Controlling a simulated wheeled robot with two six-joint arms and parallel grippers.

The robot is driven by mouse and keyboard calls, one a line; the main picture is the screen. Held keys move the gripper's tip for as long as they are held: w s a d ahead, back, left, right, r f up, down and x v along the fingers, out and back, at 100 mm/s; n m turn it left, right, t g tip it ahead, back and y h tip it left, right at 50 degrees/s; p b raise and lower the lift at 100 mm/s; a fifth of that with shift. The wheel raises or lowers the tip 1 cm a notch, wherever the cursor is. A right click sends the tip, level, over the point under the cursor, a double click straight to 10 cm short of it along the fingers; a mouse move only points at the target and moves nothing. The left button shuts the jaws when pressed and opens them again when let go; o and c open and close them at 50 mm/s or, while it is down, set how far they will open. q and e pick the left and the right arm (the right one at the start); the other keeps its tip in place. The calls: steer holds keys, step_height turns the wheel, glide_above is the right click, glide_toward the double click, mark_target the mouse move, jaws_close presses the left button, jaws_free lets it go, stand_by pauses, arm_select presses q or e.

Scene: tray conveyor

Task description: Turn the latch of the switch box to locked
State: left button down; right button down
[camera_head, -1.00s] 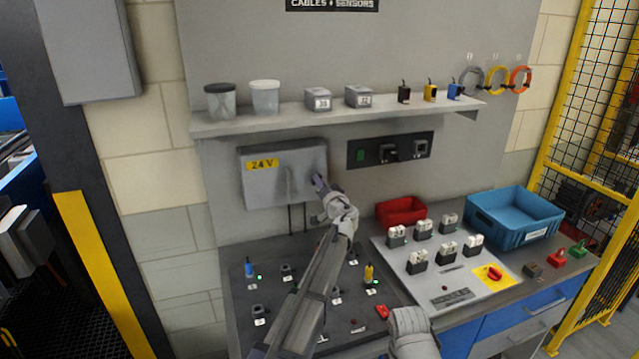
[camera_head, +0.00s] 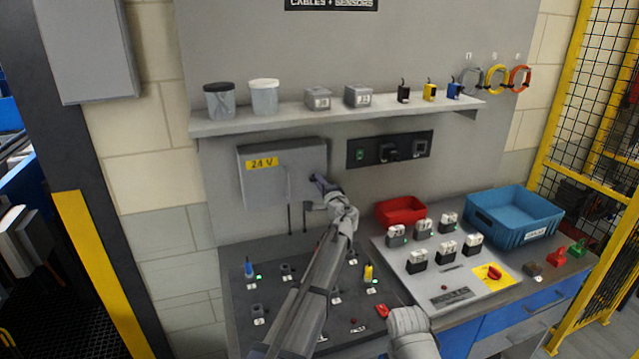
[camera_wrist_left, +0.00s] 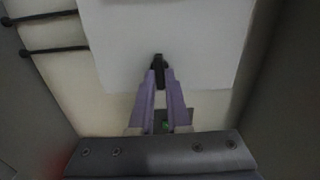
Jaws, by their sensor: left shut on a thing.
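The switch box (camera_head: 270,183) is a grey box with a yellow 24 V label, fixed to the wall panel under the shelf. Its door looks closed. My left gripper (camera_head: 317,180) is at the right part of its front. In the left wrist view, the two purple fingers (camera_wrist_left: 160,72) are shut on a small black latch (camera_wrist_left: 159,61) on the pale box front. The latch is mostly hidden in the head view, and I cannot tell its locked or unlocked position. My right arm shows only in part at the bottom, and its gripper is not seen.
A shelf (camera_head: 385,119) with cups, small boxes and sensors runs above the switch box. A black socket panel (camera_head: 371,151) is just right of the box. Below are a dark board with plugs, a red bin (camera_head: 401,211) and a blue crate (camera_head: 563,217).

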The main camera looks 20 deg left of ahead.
arm_select(q)
steer(key=shift+m, duration=0.3)
stand_by(0.4)
steer(key=c, duration=0.9)
jaws_free()
steer(key=v, duration=0.7)
steer(key=shift+s+d, duration=0.25)
steer(key=shift+s, duration=0.1)
